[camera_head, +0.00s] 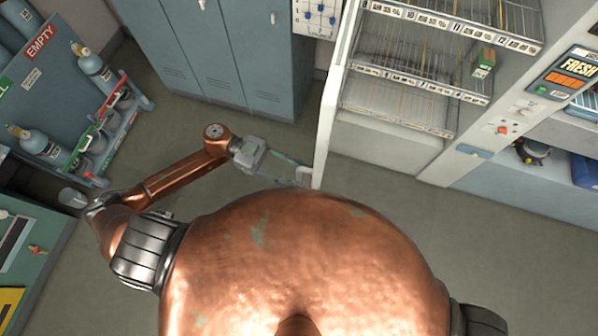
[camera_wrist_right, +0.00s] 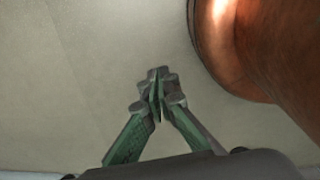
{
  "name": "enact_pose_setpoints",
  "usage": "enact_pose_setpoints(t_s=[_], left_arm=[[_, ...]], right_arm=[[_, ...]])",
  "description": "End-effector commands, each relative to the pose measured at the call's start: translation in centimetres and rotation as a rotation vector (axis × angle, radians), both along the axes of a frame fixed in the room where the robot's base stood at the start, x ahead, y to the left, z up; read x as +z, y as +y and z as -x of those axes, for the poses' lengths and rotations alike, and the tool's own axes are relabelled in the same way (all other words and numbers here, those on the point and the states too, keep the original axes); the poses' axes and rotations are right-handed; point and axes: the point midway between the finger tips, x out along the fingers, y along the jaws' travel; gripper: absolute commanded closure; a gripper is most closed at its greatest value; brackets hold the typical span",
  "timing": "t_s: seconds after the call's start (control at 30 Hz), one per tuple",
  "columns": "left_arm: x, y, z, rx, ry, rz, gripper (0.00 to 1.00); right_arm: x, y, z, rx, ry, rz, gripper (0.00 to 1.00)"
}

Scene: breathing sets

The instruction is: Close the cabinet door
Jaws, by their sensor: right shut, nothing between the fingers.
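The white cabinet door (camera_head: 326,125) stands open in the head view, seen almost edge-on, on the left side of the cabinet with wire shelves (camera_head: 415,85). My left gripper (camera_head: 301,174) is at the door's lower near end, on its left side. It looks to be at or touching the door; I cannot tell its jaw state. My right gripper (camera_wrist_right: 158,93) shows only in the right wrist view, shut and empty over plain floor. My body hides the area below the door in the head view.
Blue-grey lockers (camera_head: 215,50) stand at the back left. A rack with gas cylinders (camera_head: 75,110) is at the left, and a green bench (camera_head: 30,260) is at the lower left. Grey floor is clear in front of the cabinet and right of the door.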

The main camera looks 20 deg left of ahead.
Motion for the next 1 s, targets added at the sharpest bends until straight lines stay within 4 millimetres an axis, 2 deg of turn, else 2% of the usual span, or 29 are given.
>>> enact_pose_setpoints(t_s=[0.1,0.27,0.37,0.7,1.0], left_arm=[[0.0,-0.3,0.0,0.001,0.000,0.000,0.72],[0.0,-0.3,0.1,0.002,0.000,-0.001,0.72],[0.0,-0.2,0.1,0.003,0.000,0.000,0.76],[0.0,-0.2,0.1,0.003,0.000,0.000,0.99],[0.0,-0.2,0.1,0.003,0.000,0.000,1.00]], right_arm=[[0.1,0.1,-1.9,0.005,-0.024,-0.001,1.00],[0.2,0.1,-3.0,0.007,-0.039,-0.002,1.00],[0.2,0.1,-2.9,0.007,-0.038,-0.002,1.00],[0.1,0.1,-1.2,0.003,-0.015,-0.001,1.00],[0.1,0.1,-1.4,0.005,-0.018,-0.002,1.00]])
